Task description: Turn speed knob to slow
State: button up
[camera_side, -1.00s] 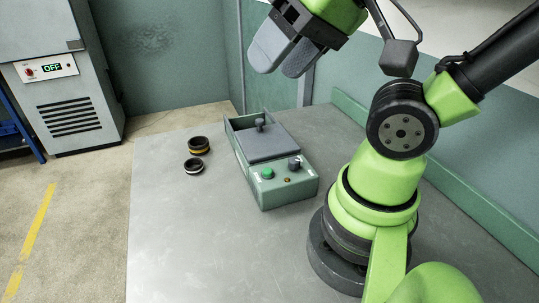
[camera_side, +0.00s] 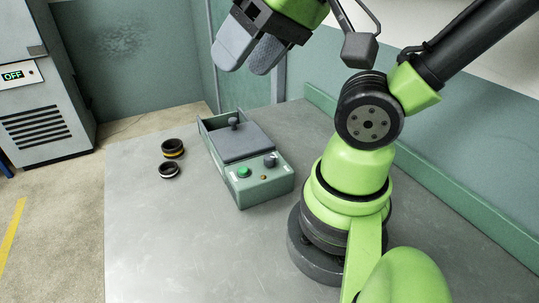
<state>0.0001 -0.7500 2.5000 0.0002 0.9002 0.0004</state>
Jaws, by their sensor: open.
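The ring grinder is a green box (camera_side: 262,190) on the grey table, with a grey lid (camera_side: 242,142) that has a dark handle. On its front panel sit a dark speed knob (camera_side: 270,160), a green button (camera_side: 243,171) and a small brownish button (camera_side: 263,177). The knob's exact setting is too small to read. My gripper (camera_side: 250,52) is high above and behind the grinder, with its two grey fingers apart and nothing between them. It touches nothing.
Two dark rings, one with a yellow band (camera_side: 173,147) and one with a white band (camera_side: 169,170), lie on the table (camera_side: 170,245) left of the grinder. A grey cabinet (camera_side: 48,115) with an OFF display stands at the far left. The table's front left is clear.

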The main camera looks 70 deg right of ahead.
jog(key=m, duration=0.1)
jog(key=m+g+h, duration=0.2)
jog(key=m+g, duration=0.5)
jog(key=m, duration=0.3)
send_over(269, 157)
notch_tip(269, 157, down, 15)
jog(key=shift+f, duration=4.8)
jog(key=c, duration=0.9)
